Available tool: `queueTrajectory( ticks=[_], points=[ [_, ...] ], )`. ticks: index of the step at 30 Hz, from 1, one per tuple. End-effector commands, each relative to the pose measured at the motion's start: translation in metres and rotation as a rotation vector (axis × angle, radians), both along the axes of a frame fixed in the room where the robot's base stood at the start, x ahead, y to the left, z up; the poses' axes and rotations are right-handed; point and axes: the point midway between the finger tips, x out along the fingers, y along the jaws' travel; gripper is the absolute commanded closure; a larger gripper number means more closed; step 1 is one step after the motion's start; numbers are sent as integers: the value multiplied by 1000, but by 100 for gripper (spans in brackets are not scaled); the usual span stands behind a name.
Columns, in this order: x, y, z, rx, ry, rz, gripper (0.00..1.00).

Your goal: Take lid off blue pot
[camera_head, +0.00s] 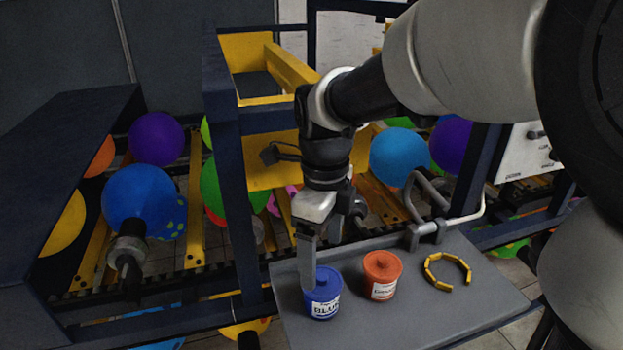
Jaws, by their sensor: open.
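The blue pot (323,302) stands upright near the left edge of the grey shelf and has a white label reading "BLUE". Its blue lid (322,276) with a small knob is on top. My gripper (318,262) points down from above, with its fingertips at about the height of the lid, close to its left and back side. It is open and holds nothing that I can see. One finger shows at the left of the lid; the other is partly hidden, so I cannot tell if either touches it.
A yellow segmented ring (447,270) lies at the shelf's right. A bent metal tube handle (430,228) rises at the back edge. The grey shelf (420,310) is bare in front. Balloons fill the rack behind.

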Motion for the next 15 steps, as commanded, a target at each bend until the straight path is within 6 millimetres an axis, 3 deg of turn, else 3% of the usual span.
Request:
queueTrajectory(
  ticks=[9, 15],
  points=[
    [0, -1, -42, -1, 3, 0, 18],
    [1, -1, -52, 0, -1, 0, 18]
  ],
)
